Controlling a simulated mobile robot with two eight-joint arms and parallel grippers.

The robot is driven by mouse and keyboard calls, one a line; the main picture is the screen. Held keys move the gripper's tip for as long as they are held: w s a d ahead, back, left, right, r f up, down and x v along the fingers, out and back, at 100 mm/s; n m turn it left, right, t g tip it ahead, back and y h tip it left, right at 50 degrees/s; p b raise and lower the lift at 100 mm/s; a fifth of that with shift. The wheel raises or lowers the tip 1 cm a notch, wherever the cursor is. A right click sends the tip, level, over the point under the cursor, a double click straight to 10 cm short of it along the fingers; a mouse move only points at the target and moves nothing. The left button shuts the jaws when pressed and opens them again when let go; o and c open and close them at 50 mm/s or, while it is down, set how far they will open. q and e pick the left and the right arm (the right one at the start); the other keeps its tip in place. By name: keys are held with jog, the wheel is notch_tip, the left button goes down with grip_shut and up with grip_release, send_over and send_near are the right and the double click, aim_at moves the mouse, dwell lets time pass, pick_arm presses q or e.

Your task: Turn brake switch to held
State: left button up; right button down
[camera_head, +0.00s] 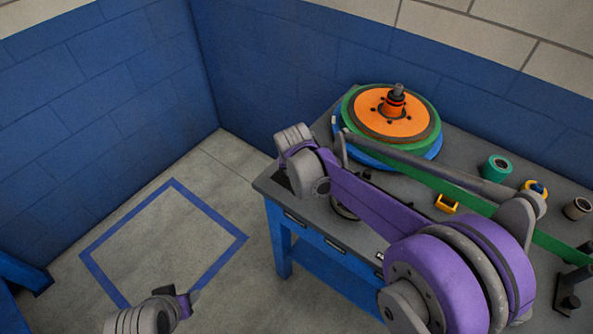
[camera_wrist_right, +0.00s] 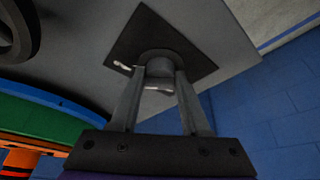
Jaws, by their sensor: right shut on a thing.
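The brake switch appears to be the round grey knob (camera_wrist_right: 160,64) on a black square plate (camera_wrist_right: 155,30) in the right wrist view. The plate sits on a grey surface, and small white marks beside the knob are too small to read. My right gripper (camera_wrist_right: 160,74) is shut on the knob, one finger on each side. In the head view my right arm reaches over the table's left corner, and its fingers and the switch are hidden there. My left gripper (camera_head: 180,300) is low at the left over the floor, away from the table; its jaw opening is unclear.
The grey-topped blue table (camera_head: 278,190) bears stacked discs, orange on top (camera_head: 375,117), with a central spindle. A green strip (camera_head: 565,251) crosses the table beside a green roll (camera_head: 497,167) and a yellow item (camera_head: 446,204). Blue walls stand behind. A blue-outlined floor square (camera_head: 165,245) is empty.

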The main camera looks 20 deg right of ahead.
jog(key=shift+c, duration=1.9)
grip_release()
pick_arm(q)
jog(key=shift+r+p, duration=0.4)
jog(key=shift+r, duration=0.05)
pick_arm(e)
jog(key=v, duration=1)
jog(key=shift+s+r, duration=0.2)
jog(key=shift+r, duration=0.15)
pick_arm(q)
jog(key=shift+w, duration=0.1)
pick_arm(e)
jog(key=shift+s, duration=0.1)
